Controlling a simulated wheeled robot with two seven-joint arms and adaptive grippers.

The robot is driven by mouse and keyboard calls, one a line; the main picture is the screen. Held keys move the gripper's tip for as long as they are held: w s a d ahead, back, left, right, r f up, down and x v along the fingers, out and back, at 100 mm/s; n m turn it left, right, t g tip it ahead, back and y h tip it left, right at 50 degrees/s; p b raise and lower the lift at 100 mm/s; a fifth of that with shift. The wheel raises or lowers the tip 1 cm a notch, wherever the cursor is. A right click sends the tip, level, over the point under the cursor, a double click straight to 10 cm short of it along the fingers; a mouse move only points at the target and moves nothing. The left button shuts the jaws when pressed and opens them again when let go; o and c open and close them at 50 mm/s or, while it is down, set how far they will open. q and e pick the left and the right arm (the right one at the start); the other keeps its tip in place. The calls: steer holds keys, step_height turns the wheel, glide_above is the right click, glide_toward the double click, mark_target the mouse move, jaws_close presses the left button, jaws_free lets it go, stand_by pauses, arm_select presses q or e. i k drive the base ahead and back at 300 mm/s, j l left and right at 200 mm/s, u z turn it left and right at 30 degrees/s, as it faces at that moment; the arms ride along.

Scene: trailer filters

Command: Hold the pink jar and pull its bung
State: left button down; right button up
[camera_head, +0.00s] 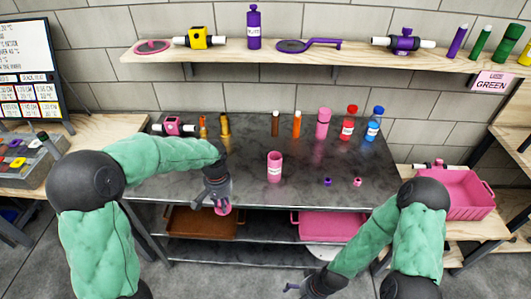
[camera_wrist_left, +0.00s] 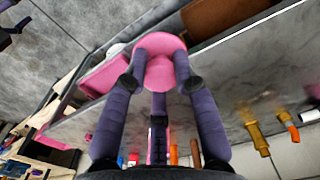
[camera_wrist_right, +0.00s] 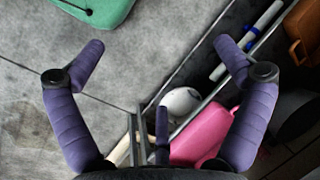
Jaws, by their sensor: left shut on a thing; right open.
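The pink jar (camera_head: 274,167) with a white label stands upright near the middle of the dark table. Nothing visibly rises above its rim, and its inside cannot be made out. My left gripper (camera_head: 221,205) is at the table's front edge, left of the jar and apart from it. It is shut on a pink round-headed piece that looks like the bung (camera_wrist_left: 160,48), its flat disc showing between the fingertips in the left wrist view. My right gripper (camera_head: 294,288) is low in front of the table; in the right wrist view its fingers (camera_wrist_right: 160,55) are spread and empty.
A taller pink bottle (camera_head: 322,124), red bottles (camera_head: 348,121) and a blue-capped bottle (camera_head: 374,124) stand behind the jar. Small purple (camera_head: 327,182) and pink (camera_head: 357,182) pieces lie right of it. A pink crate (camera_head: 466,196) stands far right. The table's front middle is clear.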

mark_target(274, 158)
steer(key=i+j+z, duration=0.25)
steer(key=i, duration=0.2)
steer(key=i+j+z, duration=0.3)
steer(key=i, duration=0.15)
